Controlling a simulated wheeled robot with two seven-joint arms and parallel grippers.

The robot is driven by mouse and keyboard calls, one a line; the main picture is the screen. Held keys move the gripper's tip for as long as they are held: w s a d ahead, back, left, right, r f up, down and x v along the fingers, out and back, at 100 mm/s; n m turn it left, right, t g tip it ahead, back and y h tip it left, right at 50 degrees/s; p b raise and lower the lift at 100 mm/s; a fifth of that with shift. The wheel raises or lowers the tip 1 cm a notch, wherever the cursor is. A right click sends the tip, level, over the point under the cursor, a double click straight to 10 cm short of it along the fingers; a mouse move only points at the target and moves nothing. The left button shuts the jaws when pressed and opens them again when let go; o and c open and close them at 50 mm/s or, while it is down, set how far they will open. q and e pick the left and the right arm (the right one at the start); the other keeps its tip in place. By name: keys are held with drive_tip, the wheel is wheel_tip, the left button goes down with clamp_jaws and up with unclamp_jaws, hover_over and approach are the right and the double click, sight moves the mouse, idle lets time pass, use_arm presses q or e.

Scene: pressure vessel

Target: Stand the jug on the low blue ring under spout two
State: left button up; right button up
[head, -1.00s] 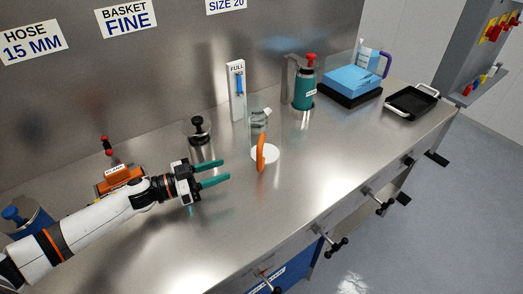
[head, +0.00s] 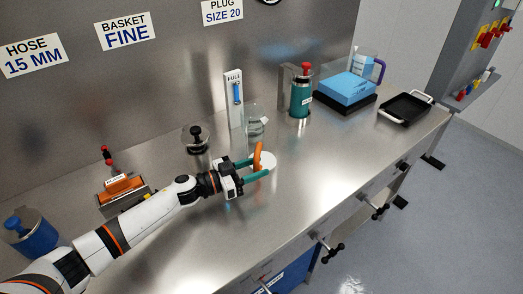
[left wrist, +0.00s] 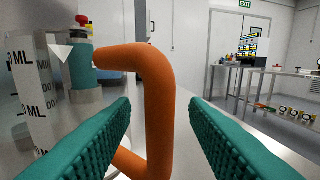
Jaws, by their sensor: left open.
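The jug (head: 255,128) is clear, with an orange handle (head: 258,157), and stands upright at a white round disc on the steel bench. In the left wrist view its clear wall with ML marks (left wrist: 28,90) fills the left side. My left gripper (head: 260,166) is open, its green fingers on either side of the handle. The left wrist view shows the orange handle (left wrist: 157,85) between the fingers, nearer the left one, with a gap to the right one. I cannot pick out the low blue ring or spout two. My right gripper is not in view.
A green canister with a red top (head: 302,95) stands behind the jug, and a gauge marked FULL (head: 235,97) is beside it. A blue box (head: 350,87) and a black tray (head: 404,106) are at back right. The bench front is mostly clear.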

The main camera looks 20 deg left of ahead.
use_arm(q)
drive_tip(key=shift+w+d, duration=0.25)
clamp_jaws()
drive_tip(key=shift+a, duration=0.1)
